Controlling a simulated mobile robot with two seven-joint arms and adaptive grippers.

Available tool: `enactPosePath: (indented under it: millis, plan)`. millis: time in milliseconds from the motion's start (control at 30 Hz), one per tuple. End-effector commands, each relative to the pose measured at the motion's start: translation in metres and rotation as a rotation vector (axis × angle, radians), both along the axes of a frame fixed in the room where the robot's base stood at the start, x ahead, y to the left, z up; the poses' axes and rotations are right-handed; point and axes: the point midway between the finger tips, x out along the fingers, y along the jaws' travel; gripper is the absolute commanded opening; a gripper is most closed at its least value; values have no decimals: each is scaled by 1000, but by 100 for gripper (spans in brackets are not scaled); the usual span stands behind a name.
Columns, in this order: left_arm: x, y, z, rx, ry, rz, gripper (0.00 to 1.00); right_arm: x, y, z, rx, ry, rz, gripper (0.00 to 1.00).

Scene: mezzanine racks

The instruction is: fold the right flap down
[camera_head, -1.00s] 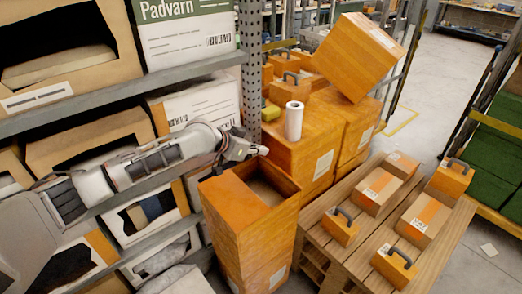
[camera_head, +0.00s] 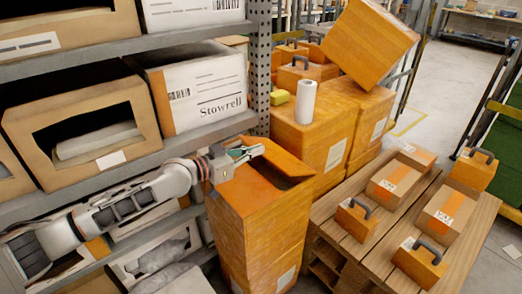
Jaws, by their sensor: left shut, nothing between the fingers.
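An orange box (camera_head: 262,225) stands upright in the middle of the head view. An orange panel covers the near-left part of its top, and a dark gap shows beside it towards the right. The right flap (camera_head: 283,157) stands tilted up at the far right edge of the top. My left gripper (camera_head: 250,153) reaches in from the left above the far part of the box top. It is shut and empty, its fingertips close to the flap; I cannot tell whether they touch. My right gripper is not in view.
A rack with cartons (camera_head: 197,87) and a perforated post (camera_head: 261,60) stands at the left, close to my arm. Behind the box are stacked orange boxes with a white roll (camera_head: 305,102). A wooden pallet (camera_head: 338,232) with several small boxes is at the right.

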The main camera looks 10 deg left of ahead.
Motion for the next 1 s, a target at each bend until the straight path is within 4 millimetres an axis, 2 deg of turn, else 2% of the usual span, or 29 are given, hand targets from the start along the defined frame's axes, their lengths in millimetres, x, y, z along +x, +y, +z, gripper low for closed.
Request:
enactPosePath:
  millis: [33,400,667,1000]
  plan:
    - [-3,2,-17,1,10,-1,0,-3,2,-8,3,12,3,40]
    - [-13,10,-42,4,5,-1,0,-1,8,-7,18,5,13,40]
    - [-15,11,-51,3,1,-1,0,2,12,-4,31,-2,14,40]
    - [-15,12,-52,3,-1,-1,0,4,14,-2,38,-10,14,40]
